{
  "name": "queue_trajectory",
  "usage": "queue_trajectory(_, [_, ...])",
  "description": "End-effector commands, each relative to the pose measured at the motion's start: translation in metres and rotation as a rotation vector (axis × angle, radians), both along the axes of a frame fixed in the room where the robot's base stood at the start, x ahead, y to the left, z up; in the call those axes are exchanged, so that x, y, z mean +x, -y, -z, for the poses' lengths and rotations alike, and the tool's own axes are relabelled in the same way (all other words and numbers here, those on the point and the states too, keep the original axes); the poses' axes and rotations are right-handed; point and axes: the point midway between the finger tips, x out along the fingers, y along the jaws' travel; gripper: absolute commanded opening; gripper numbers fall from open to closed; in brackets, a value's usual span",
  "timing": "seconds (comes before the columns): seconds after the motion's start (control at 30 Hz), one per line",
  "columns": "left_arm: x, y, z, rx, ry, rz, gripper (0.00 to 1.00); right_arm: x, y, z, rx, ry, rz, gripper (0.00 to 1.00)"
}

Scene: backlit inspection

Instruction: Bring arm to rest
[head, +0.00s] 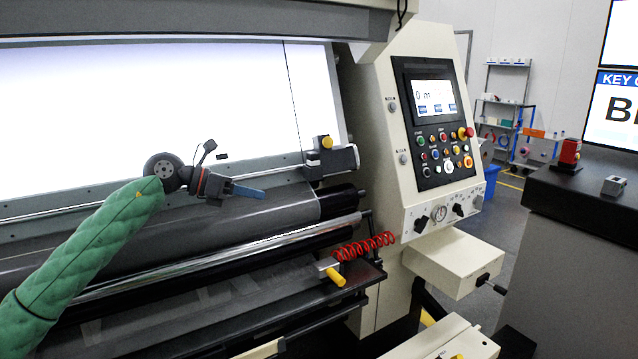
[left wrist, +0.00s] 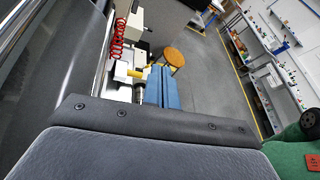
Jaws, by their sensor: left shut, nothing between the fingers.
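My left arm comes in from the left in a green padded sleeve (head: 85,245). It is raised in front of the machine's bright backlit panel (head: 150,95). My left gripper (head: 262,194) has blue fingers that point right, shut with nothing between them. In the head view it appears over the dark roller (head: 285,210); I cannot tell the exact gap. The blue fingers also show in the left wrist view (left wrist: 162,84), above the dark wrist housing. My right arm and right gripper are not in view.
The control console (head: 435,130) with screen and buttons stands right of the gripper. A red coiled hose (head: 364,246) and a yellow handle (head: 336,277) are below right. A dark cabinet (head: 590,215) stands far right. Open floor (left wrist: 215,95) shows in the wrist view.

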Motion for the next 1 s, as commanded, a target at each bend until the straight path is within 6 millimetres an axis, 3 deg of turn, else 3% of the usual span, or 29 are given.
queue_trajectory(0.03, [-0.007,0.015,0.010,-0.074,-0.025,0.009,0.00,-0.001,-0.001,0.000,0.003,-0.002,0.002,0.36])
queue_trajectory(0.2, [-0.024,0.051,0.024,-0.342,-0.111,0.005,0.00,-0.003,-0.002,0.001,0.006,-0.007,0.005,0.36])
queue_trajectory(0.43, [-0.042,0.075,0.041,-0.695,-0.267,-0.056,0.00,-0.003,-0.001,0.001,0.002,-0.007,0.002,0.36])
queue_trajectory(0.77, [-0.056,0.067,0.083,-1.168,-0.550,-0.252,0.00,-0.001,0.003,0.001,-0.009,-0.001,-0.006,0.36])
queue_trajectory(1.0, [-0.065,0.043,0.140,-1.466,-0.786,-0.475,0.00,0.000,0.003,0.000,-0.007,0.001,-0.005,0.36])
